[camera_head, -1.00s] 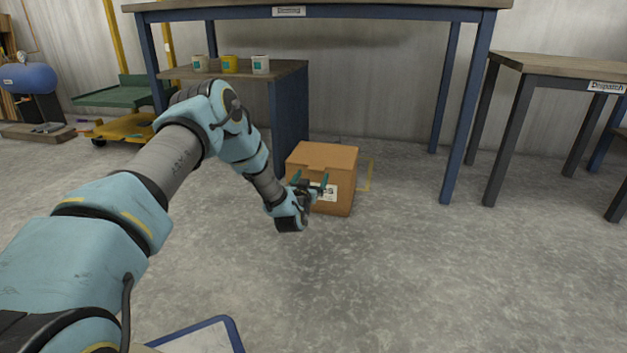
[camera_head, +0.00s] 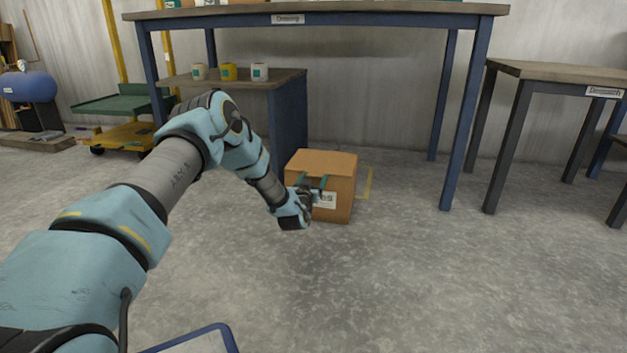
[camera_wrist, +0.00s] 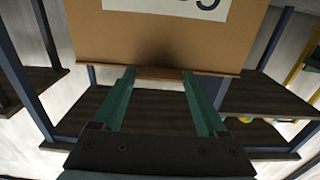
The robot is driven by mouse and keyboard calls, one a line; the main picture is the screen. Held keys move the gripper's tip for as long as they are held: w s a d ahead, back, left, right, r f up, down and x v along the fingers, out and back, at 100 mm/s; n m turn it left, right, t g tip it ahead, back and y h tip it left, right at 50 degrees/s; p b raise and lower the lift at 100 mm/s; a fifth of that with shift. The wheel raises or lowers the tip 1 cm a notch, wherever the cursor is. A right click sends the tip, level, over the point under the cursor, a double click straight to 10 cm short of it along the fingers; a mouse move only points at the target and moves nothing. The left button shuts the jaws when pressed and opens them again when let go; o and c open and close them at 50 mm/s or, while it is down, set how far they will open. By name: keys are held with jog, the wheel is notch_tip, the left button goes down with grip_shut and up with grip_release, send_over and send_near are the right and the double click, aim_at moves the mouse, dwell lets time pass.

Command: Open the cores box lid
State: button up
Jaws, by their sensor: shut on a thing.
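The cores box (camera_head: 331,207) is a brown cardboard carton on the floor, with a white label on its front, partly hidden by my gripper. Its lid (camera_head: 325,161) lies flat on top and looks closed. My gripper (camera_head: 313,180) is at the upper front of the box, with its two green fingers pointing at the lid's front edge. In the wrist view my gripper (camera_wrist: 158,75) has its fingers apart on either side of a narrow brown piece of the lid's edge (camera_wrist: 160,71). The fingers are shut on that piece. The box's inside is hidden.
A tall blue-framed table (camera_head: 340,18) stands over the area behind the box. A lower shelf unit (camera_head: 290,110) with three cups is to the box's left. Another table (camera_head: 560,70) is at the right. The floor (camera_head: 430,270) in front is clear.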

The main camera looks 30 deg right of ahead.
grip_shut()
jog(key=shift+r, duration=0.15)
dwell(0.4)
